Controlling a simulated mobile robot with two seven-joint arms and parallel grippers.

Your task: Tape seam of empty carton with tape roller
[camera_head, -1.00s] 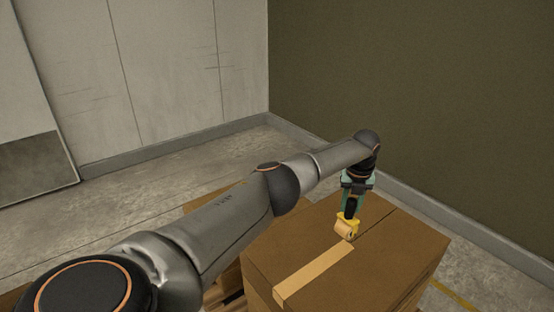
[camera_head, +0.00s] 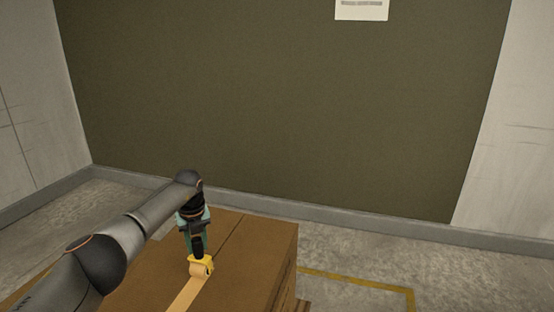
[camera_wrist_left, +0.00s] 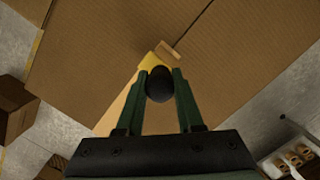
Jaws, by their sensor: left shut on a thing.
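The carton (camera_head: 250,262) is closed, with a seam running along its top. A strip of tan tape (camera_head: 187,296) covers the near part of the seam, and bare seam shows beyond it. My left gripper (camera_head: 196,236) is shut on the black handle of the tape roller (camera_head: 201,266). The roller's yellow head rests at the end of the tape strip on the carton top. In the left wrist view my gripper (camera_wrist_left: 159,88) holds the dark handle between its fingers, with the yellow head (camera_wrist_left: 150,61) and tape roll just beyond. My right gripper is not in view.
A yellow floor line (camera_head: 360,281) lies right of the carton. A dark wall (camera_head: 280,110) stands behind, with open floor between. In the left wrist view, another brown box (camera_wrist_left: 14,108) sits at left and a white tray with several rolls (camera_wrist_left: 290,160) at lower right.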

